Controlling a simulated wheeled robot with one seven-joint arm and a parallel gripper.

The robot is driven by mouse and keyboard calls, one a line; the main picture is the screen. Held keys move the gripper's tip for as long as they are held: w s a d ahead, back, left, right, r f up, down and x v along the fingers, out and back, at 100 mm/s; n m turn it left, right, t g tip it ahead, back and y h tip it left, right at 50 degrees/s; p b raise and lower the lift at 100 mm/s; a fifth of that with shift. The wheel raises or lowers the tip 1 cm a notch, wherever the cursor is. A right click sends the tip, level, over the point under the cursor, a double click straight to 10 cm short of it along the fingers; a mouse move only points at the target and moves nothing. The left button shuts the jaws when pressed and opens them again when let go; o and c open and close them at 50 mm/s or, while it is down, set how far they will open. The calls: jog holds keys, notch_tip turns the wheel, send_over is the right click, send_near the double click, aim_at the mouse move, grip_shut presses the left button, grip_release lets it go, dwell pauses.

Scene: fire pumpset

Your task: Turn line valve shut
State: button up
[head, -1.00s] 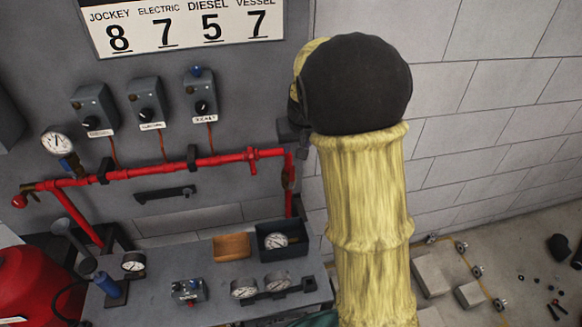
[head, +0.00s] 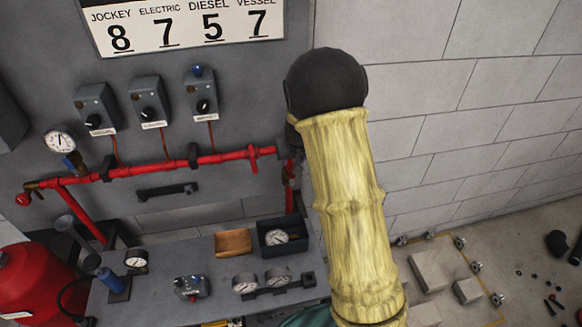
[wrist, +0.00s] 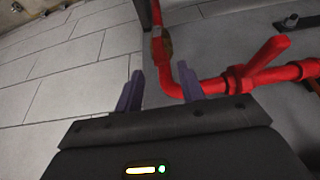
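A red pipe (head: 215,158) runs along the grey panel and turns down at its right end. A valve with a red lever (wrist: 266,62) sits on it; the lever stands at an angle to the pipe. In the head view this valve (head: 253,158) shows small, just left of my arm. My gripper (wrist: 159,88) is open and empty, its two purple fingers apart. The pipe's bend shows beyond the fingers, and the lever is to the right of them. A brass-coloured fitting (wrist: 162,44) is on the vertical pipe. My arm hides the gripper in the head view.
Three grey switch boxes (head: 149,101) and a pressure gauge (head: 59,141) are on the panel. A bench (head: 215,268) with gauges, a wooden tray (head: 233,242) and a dark box (head: 283,238) stands below the pipe. A block wall (head: 450,120) is at right.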

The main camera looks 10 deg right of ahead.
aim_at(292, 180)
jog(key=p+x, duration=0.1)
jog(key=x, duration=0.6)
jog(key=shift+w+f+p, duration=0.1)
jog(key=shift+f+p, duration=0.2)
jog(key=shift+f, duration=0.05)
jog(key=shift+c, duration=0.5)
grip_shut()
